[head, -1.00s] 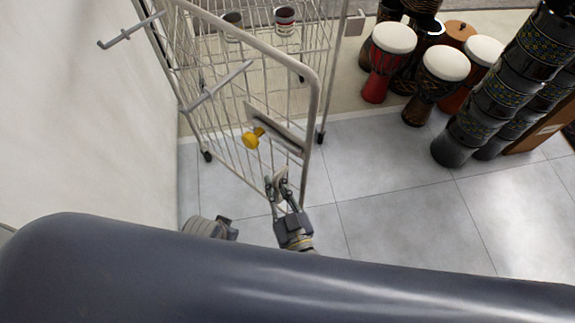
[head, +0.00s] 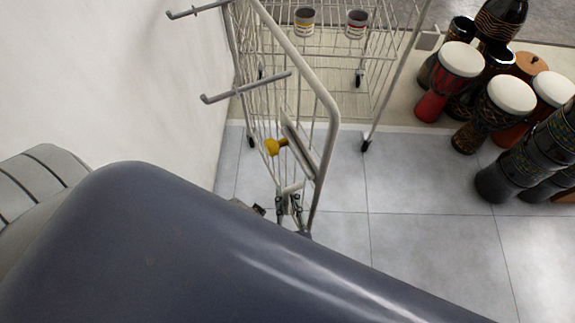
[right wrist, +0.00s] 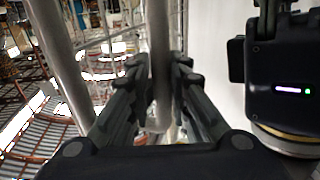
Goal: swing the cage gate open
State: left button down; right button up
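The light-grey wire cage (head: 345,55) stands beside the white wall. Its gate (head: 322,150), a tubular frame with wire bars, projects toward me in the head view. A yellow knob (head: 276,146) and a flat grey plate (head: 299,148) are on the gate. My right gripper (head: 290,198) is at the gate's lower part. In the right wrist view its two fingers (right wrist: 160,75) close in on both sides of an upright light bar (right wrist: 159,35). My left gripper's fingers are not clearly seen; a dark part (right wrist: 285,85) shows at the right of the wrist view.
Two cups (head: 356,23) sit inside the cage. Several goblet drums (head: 455,75) stand at the right, on a pale platform and the tiled floor. Grey hooks (head: 245,88) stick out near the wall (head: 120,70). Floor tiles (head: 410,185) between cage and drums are clear.

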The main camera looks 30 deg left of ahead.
jog(key=shift+o, duration=1)
jog(key=shift+s+d, duration=0.1)
jog(key=shift+r, duration=0.1)
jog(key=v, duration=1.2)
